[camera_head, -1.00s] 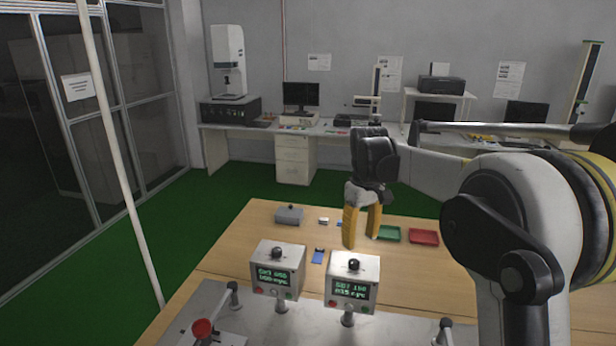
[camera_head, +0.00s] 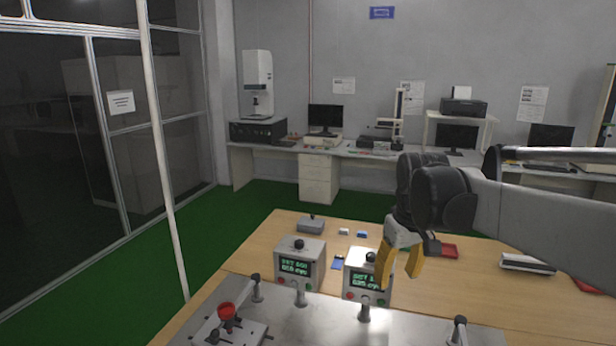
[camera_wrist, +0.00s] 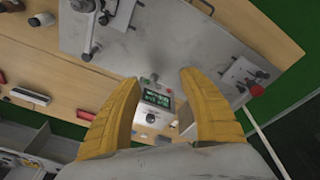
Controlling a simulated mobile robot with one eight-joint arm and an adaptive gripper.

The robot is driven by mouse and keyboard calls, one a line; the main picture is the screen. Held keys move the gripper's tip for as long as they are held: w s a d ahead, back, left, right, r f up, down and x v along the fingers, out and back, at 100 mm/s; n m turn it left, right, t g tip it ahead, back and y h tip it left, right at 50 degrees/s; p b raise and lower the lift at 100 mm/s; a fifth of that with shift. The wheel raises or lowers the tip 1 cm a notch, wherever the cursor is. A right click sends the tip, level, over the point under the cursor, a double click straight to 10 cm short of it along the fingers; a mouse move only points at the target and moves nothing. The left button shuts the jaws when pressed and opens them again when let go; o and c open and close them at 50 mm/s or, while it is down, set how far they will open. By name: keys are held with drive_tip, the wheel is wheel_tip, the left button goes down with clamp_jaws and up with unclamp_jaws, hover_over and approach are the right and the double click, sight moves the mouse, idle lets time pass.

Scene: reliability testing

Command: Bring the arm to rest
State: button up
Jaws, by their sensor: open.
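My gripper (camera_head: 401,268) has yellow fingers and hangs above the wooden table (camera_head: 470,275), near the right-hand tester box. The fingers are apart with nothing between them. In the wrist view my gripper (camera_wrist: 158,95) also shows spread fingers, with a tester box (camera_wrist: 155,100) visible below, between them. My arm reaches in from the right in the head view.
Two grey tester boxes with lit displays, one left (camera_head: 299,264) and one right (camera_head: 367,280), stand at a metal plate (camera_head: 320,325) with clamps. A red tray (camera_head: 449,250) and a blue card (camera_head: 338,262) lie on the table. A pale pole (camera_head: 165,150) stands at left.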

drive_tip(key=s+f+m+t+b, duration=0.3)
drive_tip(key=s+f+t+b, duration=0.2)
drive_tip(key=s+f+b, duration=0.6)
drive_tip(key=s+f, duration=0.6)
drive_tip(key=s, duration=0.3)
drive_tip(key=shift+s+f+m, duration=0.25)
drive_tip(key=shift+s+m, duration=0.1)
drive_tip(key=shift+m, duration=0.05)
drive_tip(key=shift+c, duration=0.2)
